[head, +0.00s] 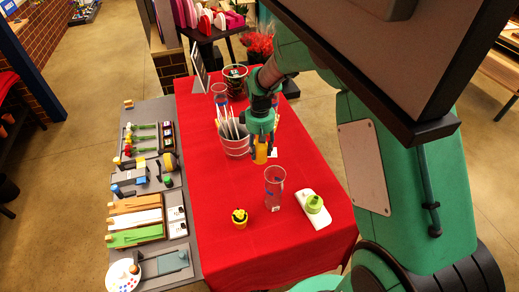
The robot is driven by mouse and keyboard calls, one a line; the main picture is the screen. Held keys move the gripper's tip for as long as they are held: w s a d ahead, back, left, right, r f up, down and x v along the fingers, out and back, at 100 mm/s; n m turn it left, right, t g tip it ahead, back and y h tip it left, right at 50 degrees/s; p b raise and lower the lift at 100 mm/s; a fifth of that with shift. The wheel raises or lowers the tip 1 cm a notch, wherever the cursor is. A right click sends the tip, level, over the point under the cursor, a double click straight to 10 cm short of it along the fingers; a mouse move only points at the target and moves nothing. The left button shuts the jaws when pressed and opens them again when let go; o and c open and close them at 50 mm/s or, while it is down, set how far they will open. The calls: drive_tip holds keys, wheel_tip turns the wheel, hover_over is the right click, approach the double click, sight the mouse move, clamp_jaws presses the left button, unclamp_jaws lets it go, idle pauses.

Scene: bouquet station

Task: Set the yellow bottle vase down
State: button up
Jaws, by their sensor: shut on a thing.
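The yellow bottle vase (261,152) is held in my gripper (262,138) over the red-covered table (222,222). My gripper points down and is shut on the vase's upper part. The vase looks upright, just in front of and to the right of a clear bucket. I cannot tell whether its base touches the cloth.
A clear bucket with white sheets (235,144) stands close behind the vase. The left bench (150,260) holds tools. Red cloth left-front is clear.

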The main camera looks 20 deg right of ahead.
drive_tip(key=shift+w+a, duration=0.1)
drive_tip(key=shift+w+a+b, duration=0.3)
drive_tip(key=shift+a+b, duration=0.15)
drive_tip(key=shift+a, duration=0.1)
drive_tip(key=w+a+r+m+b, duration=0.1)
drive_tip(key=w+a+m+b, duration=0.15)
drive_tip(key=a, duration=0.45)
drive_tip(key=w+a+r+m+b, duration=0.2)
drive_tip(key=w+a+b, duration=0.15)
drive_tip(key=a, duration=0.35)
drive_tip(key=w+a+f+n+p, duration=0.3)
drive_tip(key=w+a+f+p, duration=0.1)
drive_tip(key=w+p, duration=0.2)
drive_tip(key=shift+w+a+f, duration=0.3)
drive_tip(key=shift+w+f, duration=0.05)
drive_tip(key=shift+w, duration=0.35)
drive_tip(key=shift+f, duration=1.95)
drive_tip(key=shift+f, duration=2)
